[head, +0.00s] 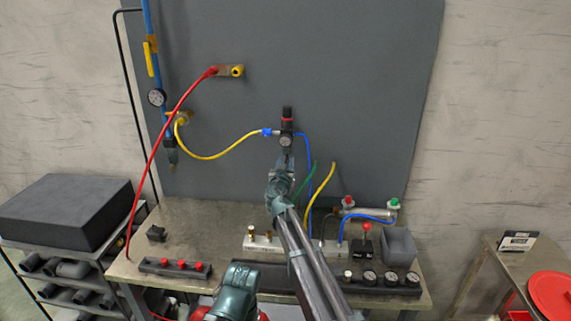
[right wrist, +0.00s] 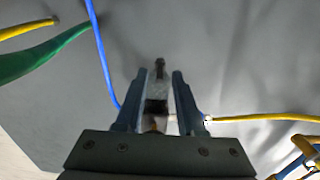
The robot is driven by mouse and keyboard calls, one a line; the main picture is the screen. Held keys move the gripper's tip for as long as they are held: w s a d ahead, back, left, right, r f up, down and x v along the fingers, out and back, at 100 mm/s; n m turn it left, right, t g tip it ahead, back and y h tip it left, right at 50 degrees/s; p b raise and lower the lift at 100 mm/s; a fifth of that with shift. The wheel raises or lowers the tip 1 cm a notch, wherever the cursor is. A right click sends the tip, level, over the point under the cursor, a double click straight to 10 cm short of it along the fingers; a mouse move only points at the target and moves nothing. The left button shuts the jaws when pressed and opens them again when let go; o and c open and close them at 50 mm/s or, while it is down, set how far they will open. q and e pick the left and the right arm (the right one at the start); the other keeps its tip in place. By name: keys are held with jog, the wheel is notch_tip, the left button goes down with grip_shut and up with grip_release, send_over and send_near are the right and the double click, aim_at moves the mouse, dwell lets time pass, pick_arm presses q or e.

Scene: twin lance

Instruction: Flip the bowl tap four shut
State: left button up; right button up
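The filter-regulator (head: 286,138) hangs on the grey panel, with a black and red top and a round gauge. My right gripper (head: 285,164) is in front of and just below it in the head view, hiding its lower part. In the right wrist view, a clear bowl-like part (right wrist: 157,92) with a dark tip (right wrist: 159,68) lies between the two fingers. Gaps show on both sides, so the gripper looks open around it. I cannot tell which way any tap lever points.
A yellow hose (head: 215,156) and a blue hose (head: 308,165) run close beside the right gripper. A red hose (head: 160,140) arcs at left. The bench (head: 195,225) below holds a black block with red knobs (head: 175,267), a grey bin (head: 398,246) and several gauges.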

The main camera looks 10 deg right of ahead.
dwell(0.3)
jog(key=v, duration=1.4)
